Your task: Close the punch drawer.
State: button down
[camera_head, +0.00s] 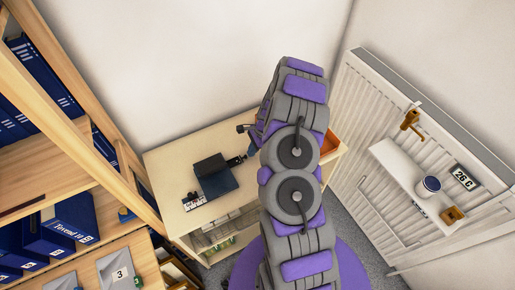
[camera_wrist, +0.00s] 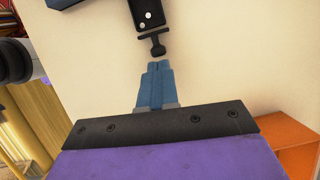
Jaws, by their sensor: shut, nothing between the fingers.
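A dark navy and black device, which looks like the punch (camera_head: 215,178), sits on the pale desktop. In the wrist view a dark part with pale round spots (camera_wrist: 148,14) enters from the top edge, with a black T-shaped knob (camera_wrist: 157,46) at its lower end. My gripper (camera_wrist: 156,64) has its blue fingers together and empty, with their tips just short of the knob, apparently apart from it. In the head view my arm hides much of the gripper. I cannot tell clearly how far the drawer stands out.
The pale desk (camera_head: 165,160) has open shelves below. An orange piece (camera_head: 331,143) is at its right end, also in the wrist view (camera_wrist: 290,140). A wooden shelf with blue binders (camera_head: 70,222) stands left. A radiator (camera_head: 375,105) and small white shelf (camera_head: 400,178) are right.

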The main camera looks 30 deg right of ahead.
aim_at(235, 163)
dwell(0.3)
jog(key=a+p, duration=0.1)
jog(key=a, duration=0.1)
jog(key=a+p, duration=0.1)
jog(key=a, duration=0.4)
jog(key=shift+w+p, duration=0.25)
jog(key=shift+p, duration=0.15)
jog(key=shift+d, duration=0.1)
